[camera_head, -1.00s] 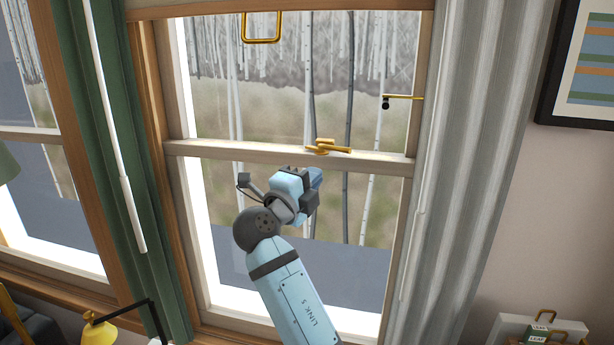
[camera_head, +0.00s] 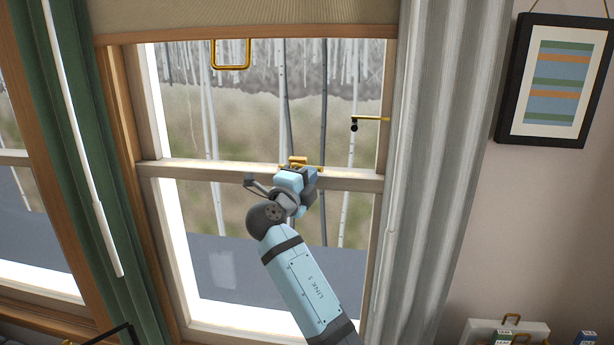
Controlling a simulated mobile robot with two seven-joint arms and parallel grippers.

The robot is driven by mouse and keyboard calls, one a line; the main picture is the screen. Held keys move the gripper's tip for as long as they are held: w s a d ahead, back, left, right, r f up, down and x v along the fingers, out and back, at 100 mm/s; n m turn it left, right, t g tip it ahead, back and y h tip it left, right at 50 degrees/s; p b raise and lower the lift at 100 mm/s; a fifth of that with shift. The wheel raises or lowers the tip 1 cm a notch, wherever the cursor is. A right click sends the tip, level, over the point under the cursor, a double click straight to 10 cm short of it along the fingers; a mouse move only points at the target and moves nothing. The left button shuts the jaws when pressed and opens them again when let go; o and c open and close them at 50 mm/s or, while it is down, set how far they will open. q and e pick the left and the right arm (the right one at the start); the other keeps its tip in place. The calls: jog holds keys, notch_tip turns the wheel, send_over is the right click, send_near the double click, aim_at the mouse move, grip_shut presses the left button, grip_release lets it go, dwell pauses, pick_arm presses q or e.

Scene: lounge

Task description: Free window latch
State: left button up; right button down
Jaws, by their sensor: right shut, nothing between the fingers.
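The brass window latch (camera_head: 298,162) sits on the meeting rail in the middle of the sash window (camera_head: 220,169). Its lower part is partly hidden behind my right gripper (camera_head: 295,176). The right gripper is at the rail, just below and in front of the latch, and looks close to it. Its fingertips are hidden by its own body, so I cannot tell whether they touch the latch. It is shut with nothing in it. My left gripper is not in view.
A brass pull handle (camera_head: 231,66) hangs near the top under the blind (camera_head: 240,18). A small brass arm with a black end (camera_head: 368,119) juts from the right frame. Grey (camera_head: 422,150) and green (camera_head: 85,180) curtains flank the window. A framed picture (camera_head: 556,80) hangs at right.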

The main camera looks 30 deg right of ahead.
pick_arm(q)
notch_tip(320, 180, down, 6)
jog(key=b, duration=0.6)
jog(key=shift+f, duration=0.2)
pick_arm(e)
jog(key=n+t+y, duration=0.1)
jog(key=t, duration=0.1)
jog(key=d+n+t+y, duration=0.1)
jog(key=n+y, duration=0.1)
jog(key=d+n+t+y, duration=0.1)
jog(key=t+y, duration=0.1)
jog(key=shift+w+d+t, duration=0.15)
jog(key=shift+w+t, duration=0.05)
jog(key=shift+t, duration=0.1)
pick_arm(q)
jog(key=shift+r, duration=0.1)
